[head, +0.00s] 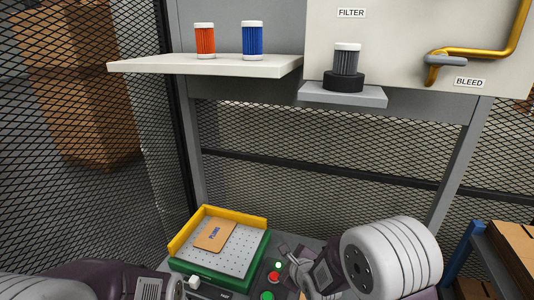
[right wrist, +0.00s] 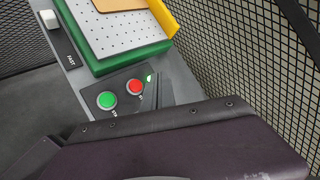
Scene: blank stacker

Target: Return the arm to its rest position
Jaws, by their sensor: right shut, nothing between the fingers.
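My right arm folds in from the lower right of the head view. Its gripper (head: 286,252) points left and up, beside the panel with the buttons, shut and empty. A green-based perforated plate with a yellow edge (head: 178,245) holds a tan card (head: 214,235). The plate's green base also shows in the right wrist view (right wrist: 135,58).
A red button (right wrist: 135,87) and a green button (right wrist: 106,100) sit close to my right arm. An orange filter (head: 204,42) and a blue filter (head: 252,42) stand on a white shelf (head: 150,65). Mesh fencing surrounds the bench. Boxes (head: 515,250) stand at right.

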